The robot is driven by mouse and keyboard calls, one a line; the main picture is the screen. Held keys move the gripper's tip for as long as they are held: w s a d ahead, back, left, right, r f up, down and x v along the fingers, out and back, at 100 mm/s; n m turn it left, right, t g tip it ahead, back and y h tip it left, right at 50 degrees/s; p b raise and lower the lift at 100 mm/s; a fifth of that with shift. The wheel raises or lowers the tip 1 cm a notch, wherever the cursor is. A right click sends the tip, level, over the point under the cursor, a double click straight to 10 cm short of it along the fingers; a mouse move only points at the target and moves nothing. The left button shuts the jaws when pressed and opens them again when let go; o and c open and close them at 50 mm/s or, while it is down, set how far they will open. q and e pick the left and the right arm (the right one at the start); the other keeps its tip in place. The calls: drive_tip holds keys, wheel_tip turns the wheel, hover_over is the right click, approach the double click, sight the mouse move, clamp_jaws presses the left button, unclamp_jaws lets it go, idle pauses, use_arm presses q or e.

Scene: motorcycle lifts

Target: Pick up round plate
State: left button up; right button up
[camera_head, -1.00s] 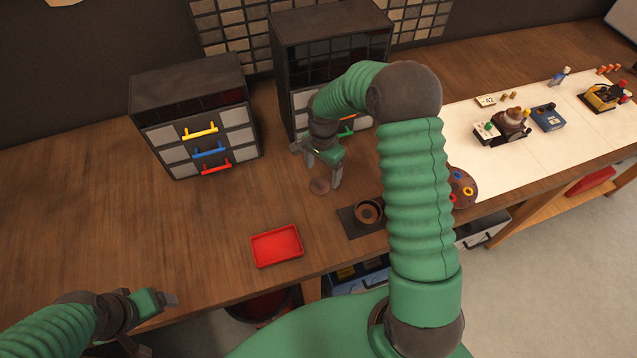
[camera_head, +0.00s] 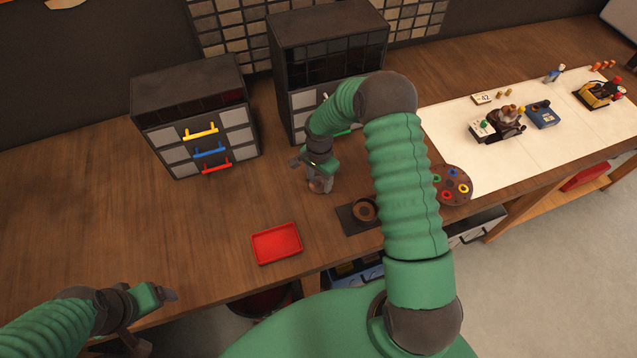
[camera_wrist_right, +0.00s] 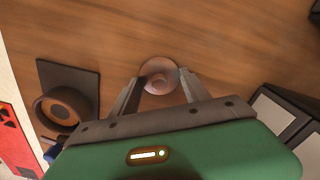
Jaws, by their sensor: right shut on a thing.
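The round plate (camera_wrist_right: 158,66) is a small, pinkish-brown disc with a paler centre. In the right wrist view it lies between the two fingertips of my right gripper (camera_wrist_right: 159,80), which is shut on it. In the head view my right gripper (camera_head: 319,186) points down at the wooden bench top, and its fingers mostly hide the plate. I cannot tell whether the plate still touches the bench. My left gripper (camera_head: 167,295) is at the lower left, empty, near the bench's front edge; its finger gap is unclear.
A dark cup on a square mat (camera_head: 345,213) stands right of the plate. A red tray (camera_head: 277,257) lies nearer the front edge. Two drawer cabinets (camera_head: 187,80) stand behind. A brown disc with coloured rings (camera_head: 462,172) is farther right. Bench left of the tray is clear.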

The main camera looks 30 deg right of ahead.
drive_tip(key=c, duration=0.6)
drive_tip(key=shift+r, duration=0.1)
